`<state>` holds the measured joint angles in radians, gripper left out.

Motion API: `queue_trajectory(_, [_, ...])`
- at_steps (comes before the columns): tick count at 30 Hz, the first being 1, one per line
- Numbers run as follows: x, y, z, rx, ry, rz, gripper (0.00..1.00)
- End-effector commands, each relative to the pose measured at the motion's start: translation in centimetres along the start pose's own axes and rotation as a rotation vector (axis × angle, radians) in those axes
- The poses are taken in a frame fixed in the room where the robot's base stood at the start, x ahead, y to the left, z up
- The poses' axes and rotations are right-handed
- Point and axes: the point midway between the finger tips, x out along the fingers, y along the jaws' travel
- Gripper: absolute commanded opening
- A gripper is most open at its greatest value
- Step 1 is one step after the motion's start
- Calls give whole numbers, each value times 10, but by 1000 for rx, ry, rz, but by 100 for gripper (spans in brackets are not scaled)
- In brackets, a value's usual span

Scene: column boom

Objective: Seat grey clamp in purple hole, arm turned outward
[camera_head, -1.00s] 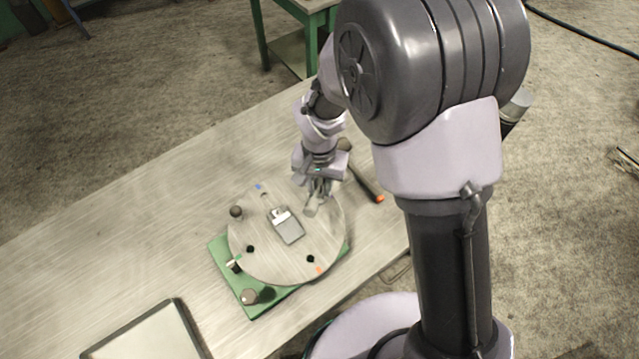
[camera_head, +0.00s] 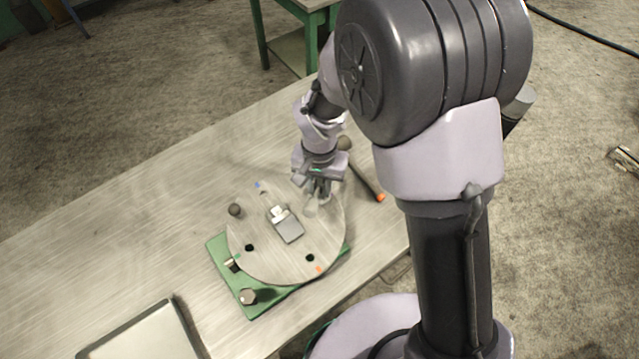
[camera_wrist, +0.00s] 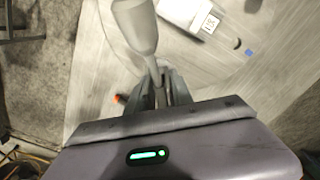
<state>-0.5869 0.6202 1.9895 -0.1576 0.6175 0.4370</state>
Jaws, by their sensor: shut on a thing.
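My gripper (camera_wrist: 158,86) is shut on the grey clamp (camera_wrist: 136,26), a pale grey piece with a rounded, tapering body that reaches past the fingers in the wrist view. In the head view my gripper (camera_head: 316,192) holds the clamp (camera_head: 311,209) at the upper right part of a round metal plate (camera_head: 275,264). Whether the clamp touches the plate is unclear. The plate shows dark holes near blue, green and orange marks. I see no purple mark; the plate under my gripper is partly hidden.
The plate sits on a green base (camera_head: 222,253). A labelled grey block (camera_head: 288,230) lies at its middle, and a dark knob (camera_head: 235,210) stands at its left. An orange-ended tool (camera_head: 367,181) lies right of my gripper. A shallow tray (camera_head: 150,337) is at lower left.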

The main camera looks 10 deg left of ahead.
Motion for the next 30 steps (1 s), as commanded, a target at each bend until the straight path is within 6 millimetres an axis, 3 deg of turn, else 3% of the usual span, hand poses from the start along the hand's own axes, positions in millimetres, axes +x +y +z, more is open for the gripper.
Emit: queue_trajectory(30, [30, 0, 0, 0, 1, 0, 0])
